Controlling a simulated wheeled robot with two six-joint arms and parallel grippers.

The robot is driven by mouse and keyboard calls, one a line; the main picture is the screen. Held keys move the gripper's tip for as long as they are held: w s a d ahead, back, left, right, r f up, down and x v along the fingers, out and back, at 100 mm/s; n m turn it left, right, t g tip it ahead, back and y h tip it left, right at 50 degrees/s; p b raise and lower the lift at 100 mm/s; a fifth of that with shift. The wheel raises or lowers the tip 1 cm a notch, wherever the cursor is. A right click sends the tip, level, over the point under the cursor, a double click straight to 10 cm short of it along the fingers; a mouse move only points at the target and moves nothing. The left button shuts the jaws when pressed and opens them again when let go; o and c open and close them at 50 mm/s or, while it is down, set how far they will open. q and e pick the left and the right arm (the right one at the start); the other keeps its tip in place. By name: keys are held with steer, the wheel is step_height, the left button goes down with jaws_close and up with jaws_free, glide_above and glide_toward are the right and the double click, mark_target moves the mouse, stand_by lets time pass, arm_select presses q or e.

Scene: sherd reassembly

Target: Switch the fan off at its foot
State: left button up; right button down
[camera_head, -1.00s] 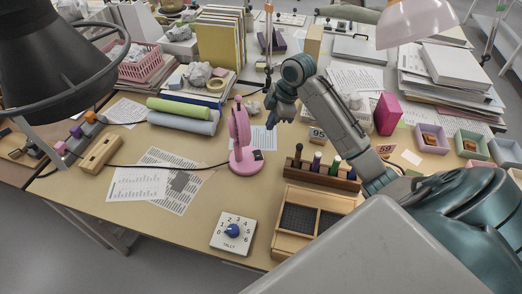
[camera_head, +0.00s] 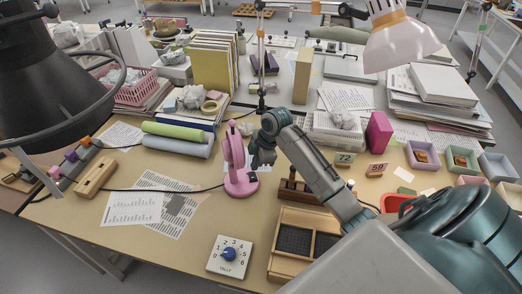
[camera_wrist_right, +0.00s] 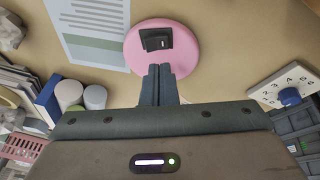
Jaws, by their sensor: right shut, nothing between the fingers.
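The pink fan (camera_head: 234,158) stands upright on the table in the head view, with its round foot (camera_head: 238,189) at the bottom. In the right wrist view the foot (camera_wrist_right: 183,57) shows as a pink disc carrying a black rocker switch (camera_wrist_right: 156,39). My right gripper (camera_head: 258,162) is shut and empty, just right of the fan and above its foot. In the wrist view its fingertips (camera_wrist_right: 160,70) overlap the near edge of the foot, close to the switch. I cannot tell whether they touch it. My left gripper is not in view.
A tally box (camera_head: 229,256) with a blue knob stands in front of the fan. A wooden compartment tray (camera_head: 276,259) lies under my right arm. Printed sheets (camera_head: 132,207) lie left of the fan; rolled tubes (camera_head: 177,144) lie behind it. A cable runs left from the foot.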

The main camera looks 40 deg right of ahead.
mark_target(252, 173)
steer(key=shift+w+d+f+p, duration=0.1)
steer(key=shift+w+f+p, duration=0.2)
steer(key=shift+f, duration=0.75)
steer(key=shift+w+d+f+p, duration=0.1)
steer(key=shift+w+f, duration=0.3)
steer(key=shift+f, duration=0.6)
